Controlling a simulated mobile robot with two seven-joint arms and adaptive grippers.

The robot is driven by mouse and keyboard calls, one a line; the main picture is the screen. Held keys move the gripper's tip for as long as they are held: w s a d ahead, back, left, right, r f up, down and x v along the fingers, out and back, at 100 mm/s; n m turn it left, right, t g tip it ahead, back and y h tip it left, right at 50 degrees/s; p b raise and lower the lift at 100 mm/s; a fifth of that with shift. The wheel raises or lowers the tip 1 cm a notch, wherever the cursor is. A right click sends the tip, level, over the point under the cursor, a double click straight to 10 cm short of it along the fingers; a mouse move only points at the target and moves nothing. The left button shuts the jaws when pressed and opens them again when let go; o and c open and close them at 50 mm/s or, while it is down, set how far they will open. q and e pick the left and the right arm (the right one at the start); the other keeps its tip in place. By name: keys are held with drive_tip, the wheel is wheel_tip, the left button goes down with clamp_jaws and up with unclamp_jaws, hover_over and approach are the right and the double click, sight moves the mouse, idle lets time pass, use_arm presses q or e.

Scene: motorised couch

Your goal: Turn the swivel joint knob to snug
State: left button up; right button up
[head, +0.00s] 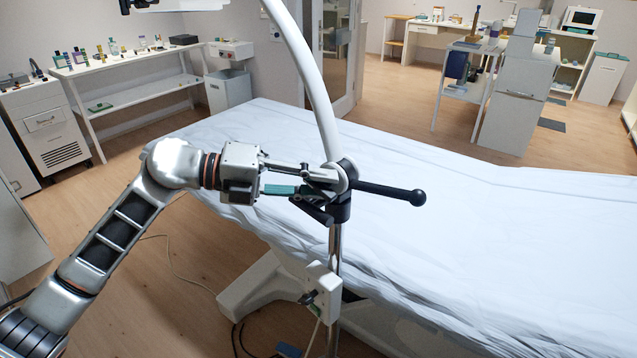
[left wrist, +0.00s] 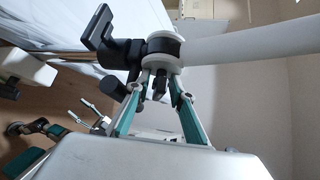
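The swivel joint (head: 340,178) is a grey and black collar on top of a metal post, where a white curved arm ends. A black lever handle (head: 407,195) sticks out to the right of it. In the left wrist view a short dark knob (left wrist: 158,86) points from the joint toward my left gripper (left wrist: 161,74). The gripper's two fingers lie on either side of the knob, with gaps showing. In the head view my left gripper (head: 322,183) is at the joint's left side. My right gripper (left wrist: 88,112) shows small in the left wrist view, its fingers apart and empty.
A couch with a white sheet (head: 470,215) fills the right, beyond the post. A white clamp box (head: 322,290) sits low on the post. Cables lie on the wooden floor (head: 160,310). The white curved arm (head: 305,60) rises above the joint.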

use_arm(q)
clamp_jaws()
drive_tip(key=r+y+p, duration=0.1)
drive_tip(key=p, duration=0.1)
drive_tip(key=shift+m+p, duration=0.4)
drive_tip(key=m+y+p, duration=0.1)
drive_tip(key=p, duration=0.2)
drive_tip(key=shift+t, duration=0.4)
drive_tip(key=m+y+p, duration=0.1)
drive_tip(key=p, duration=0.2)
drive_tip(key=shift+s+f+t+y, duration=0.1)
drive_tip(key=shift+f+t+y, duration=0.05)
drive_tip(key=shift+t+y, duration=0.2)
drive_tip(key=shift+f, duration=0.15)
use_arm(e)
wheel_tip(320, 180, up, 9)
drive_tip(key=shift+w+a, duration=0.35)
drive_tip(key=shift+a, duration=0.1)
drive_tip(key=shift+f, duration=0.1)
